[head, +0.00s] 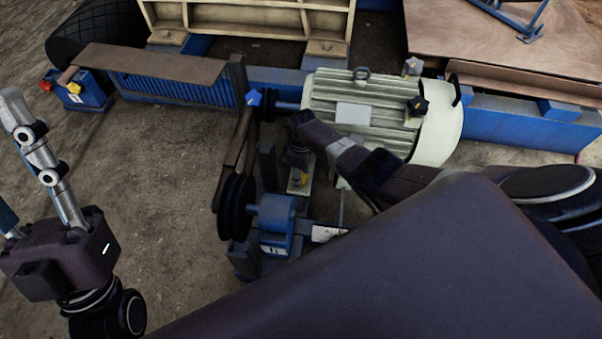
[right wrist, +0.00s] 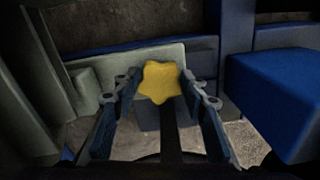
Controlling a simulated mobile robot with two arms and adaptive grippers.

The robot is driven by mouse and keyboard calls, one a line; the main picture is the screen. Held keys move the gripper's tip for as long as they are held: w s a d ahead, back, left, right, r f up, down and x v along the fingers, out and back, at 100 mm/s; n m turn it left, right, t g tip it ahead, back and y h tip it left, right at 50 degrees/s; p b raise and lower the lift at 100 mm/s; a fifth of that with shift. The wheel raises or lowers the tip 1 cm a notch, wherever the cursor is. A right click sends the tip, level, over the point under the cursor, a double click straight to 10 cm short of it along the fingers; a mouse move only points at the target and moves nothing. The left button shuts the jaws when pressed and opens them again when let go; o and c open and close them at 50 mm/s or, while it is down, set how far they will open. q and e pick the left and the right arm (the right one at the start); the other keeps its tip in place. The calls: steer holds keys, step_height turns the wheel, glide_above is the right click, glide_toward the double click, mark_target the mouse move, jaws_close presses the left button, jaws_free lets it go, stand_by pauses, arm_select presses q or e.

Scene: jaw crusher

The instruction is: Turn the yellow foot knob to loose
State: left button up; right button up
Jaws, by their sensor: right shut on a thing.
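The yellow foot knob (right wrist: 161,82), star-shaped, sits in the middle of the right wrist view. The two fingers of my right gripper (right wrist: 161,88) are on either side of it, shut on it. In the head view my right gripper (head: 298,160) points down at the near left end of the pale motor (head: 385,108). I cannot read a loose or tight mark. My left gripper (head: 18,175) is at the left edge, away from the machine, its fingers apart and partly cut off.
A black pulley (head: 236,207) and a blue bearing block (head: 276,220) stand close below my right gripper. In the right wrist view a blue block (right wrist: 275,100) is at right. Bare ground lies left.

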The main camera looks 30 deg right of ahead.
steer(key=shift+n, duration=1.2)
steer(key=shift+w+n, duration=0.1)
steer(key=shift+n, duration=0.7)
steer(key=o, duration=1.2)
steer(key=shift+c, duration=0.2)
step_height(320, 180, up, 12)
